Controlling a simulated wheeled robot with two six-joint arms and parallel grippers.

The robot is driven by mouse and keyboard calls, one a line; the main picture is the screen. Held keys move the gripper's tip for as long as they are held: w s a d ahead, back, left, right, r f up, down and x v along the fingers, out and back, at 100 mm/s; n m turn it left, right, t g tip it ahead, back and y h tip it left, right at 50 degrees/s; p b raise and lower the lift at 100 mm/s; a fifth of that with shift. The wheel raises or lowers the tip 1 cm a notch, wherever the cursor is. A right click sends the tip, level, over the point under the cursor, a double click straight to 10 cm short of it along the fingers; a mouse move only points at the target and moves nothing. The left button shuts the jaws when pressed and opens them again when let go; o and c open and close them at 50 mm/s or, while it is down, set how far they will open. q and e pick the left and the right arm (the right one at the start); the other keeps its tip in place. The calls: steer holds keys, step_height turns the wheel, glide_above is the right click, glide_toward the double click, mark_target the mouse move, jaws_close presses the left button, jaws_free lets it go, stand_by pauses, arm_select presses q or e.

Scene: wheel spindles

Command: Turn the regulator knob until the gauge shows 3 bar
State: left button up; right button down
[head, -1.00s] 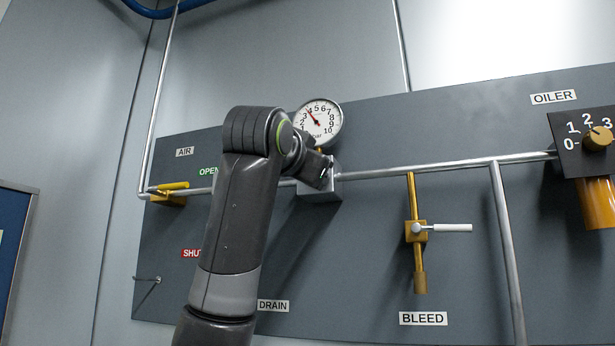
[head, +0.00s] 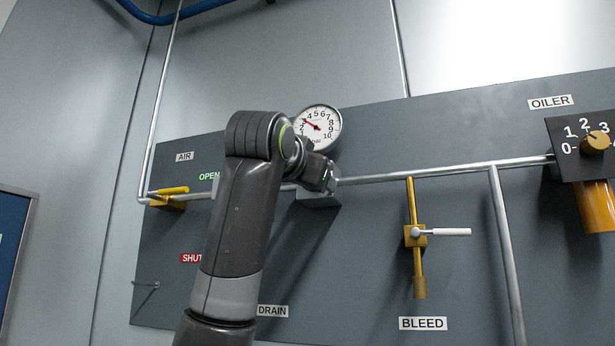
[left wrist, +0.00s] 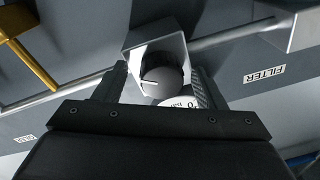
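In the head view the left gripper (head: 328,178) is at the block and hides the knob. The gauge (head: 318,128) above it has its red needle at about 3. My right gripper is not in view.
A steel pipe (head: 440,170) runs right from the block to the oiler dial (head: 595,142). A brass bleed valve (head: 415,237) with a white lever hangs below it. A yellow air valve handle (head: 170,190) is at the left. Open panel lies below the block.

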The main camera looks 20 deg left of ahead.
arm_select(q)
steer(key=shift+s, duration=0.1)
steer(key=s+f+b, duration=0.1)
steer(key=s+b, duration=0.7)
steer(key=s, duration=0.9)
steer(key=shift+s+f, duration=0.15)
